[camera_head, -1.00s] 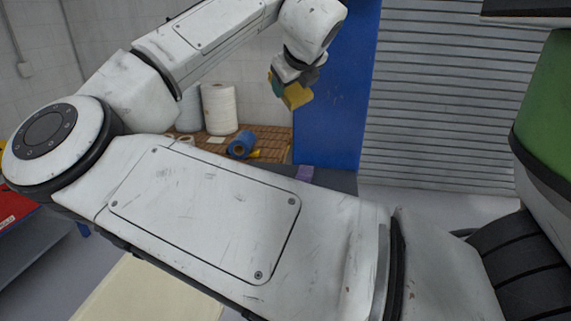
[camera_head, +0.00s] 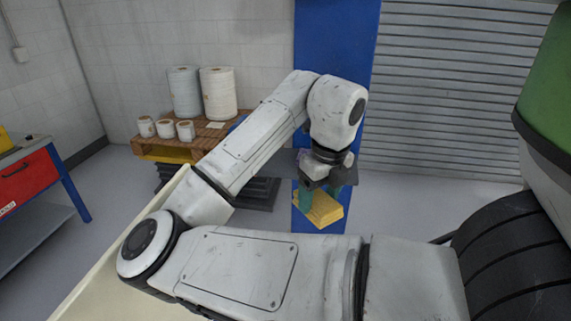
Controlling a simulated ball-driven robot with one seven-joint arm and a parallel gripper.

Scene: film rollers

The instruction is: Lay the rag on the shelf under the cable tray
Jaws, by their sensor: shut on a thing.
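My gripper (camera_head: 320,191) points down, its teal fingers shut on a folded yellow rag (camera_head: 322,211). The rag hangs in the air in front of the blue upright panel (camera_head: 335,40). Behind the gripper a dark grey ledge (camera_head: 285,164) crosses the panel, and a small purple thing beside the gripper is mostly hidden by it. I cannot tell whether this ledge is the shelf of the task. No cable tray can be made out.
A wooden pallet (camera_head: 165,153) at the back left holds large white rolls (camera_head: 218,93) and several small rolls. A red drawer bench (camera_head: 25,185) stands at the far left. A cream surface (camera_head: 105,290) lies under my arm. A ribbed shutter (camera_head: 450,90) closes the back right.

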